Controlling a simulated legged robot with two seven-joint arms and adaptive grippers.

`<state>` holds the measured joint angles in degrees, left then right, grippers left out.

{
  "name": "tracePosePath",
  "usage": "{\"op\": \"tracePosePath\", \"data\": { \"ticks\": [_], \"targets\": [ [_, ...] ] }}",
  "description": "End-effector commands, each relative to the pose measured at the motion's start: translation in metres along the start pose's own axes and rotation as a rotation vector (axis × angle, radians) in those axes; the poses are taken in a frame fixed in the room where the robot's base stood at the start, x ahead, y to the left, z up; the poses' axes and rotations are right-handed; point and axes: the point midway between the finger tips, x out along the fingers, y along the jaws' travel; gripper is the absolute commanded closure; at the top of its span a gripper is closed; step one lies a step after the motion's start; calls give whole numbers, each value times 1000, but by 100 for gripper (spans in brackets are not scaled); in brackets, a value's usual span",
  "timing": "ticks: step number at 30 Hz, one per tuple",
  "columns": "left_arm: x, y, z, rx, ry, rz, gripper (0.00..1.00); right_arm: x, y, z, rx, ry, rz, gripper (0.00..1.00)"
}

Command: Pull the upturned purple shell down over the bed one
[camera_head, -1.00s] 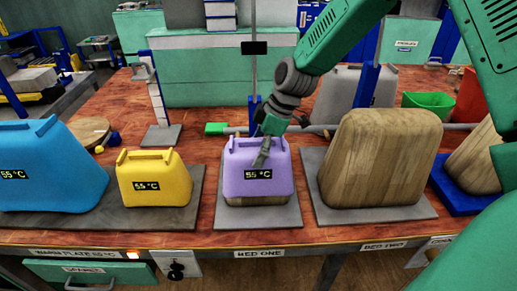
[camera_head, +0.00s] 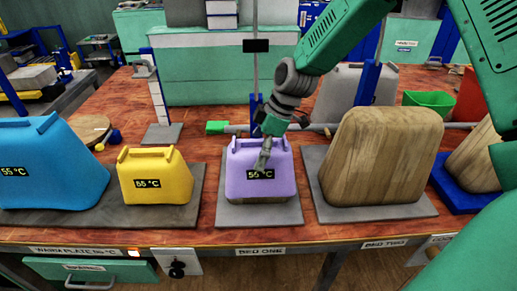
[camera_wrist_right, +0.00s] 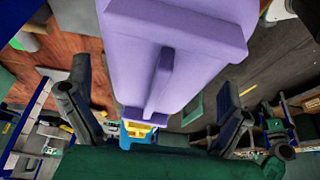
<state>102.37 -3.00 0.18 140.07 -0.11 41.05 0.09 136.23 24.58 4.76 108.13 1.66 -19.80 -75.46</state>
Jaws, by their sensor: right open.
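The purple shell (camera_head: 261,183) stands upright over the form on bed one, with a 55 °C display on its front. Its lower rim is close to the grey bed plate (camera_head: 232,214), and only a thin strip of wood shows below it. My right gripper (camera_head: 263,158) is at the shell's top, in front of its handle. In the right wrist view the purple shell (camera_wrist_right: 180,60) and its ridge lie between the spread fingers of my right gripper (camera_wrist_right: 152,108), which is open. Contact with the shell is unclear. My left gripper is out of view.
A yellow shell (camera_head: 155,180) and a blue shell (camera_head: 50,170) stand on the warm plate at left. A bare wooden form (camera_head: 382,160) stands on bed two at right. A metal post rises behind bed one, with a horizontal bar beside it.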

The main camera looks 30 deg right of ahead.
Motion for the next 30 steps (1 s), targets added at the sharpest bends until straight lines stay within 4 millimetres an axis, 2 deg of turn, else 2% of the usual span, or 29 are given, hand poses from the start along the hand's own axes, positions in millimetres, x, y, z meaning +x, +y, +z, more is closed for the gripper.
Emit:
{"op": "tracePosePath", "data": {
  "ticks": [5, 12, 18, 23, 30],
  "targets": [
    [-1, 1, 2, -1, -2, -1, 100, -22, 2, 0, 1, 5, 3, 1],
    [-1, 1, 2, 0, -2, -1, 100, -73, 3, 0, -1, 5, 4, 1],
    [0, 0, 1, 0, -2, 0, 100, -105, 2, 0, 0, 2, 2, 1],
    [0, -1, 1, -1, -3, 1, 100, -116, 2, 0, 1, -1, 1, 1],
    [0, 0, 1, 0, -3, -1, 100, -117, 2, 1, 2, 0, -1, 1]
  ]
}}
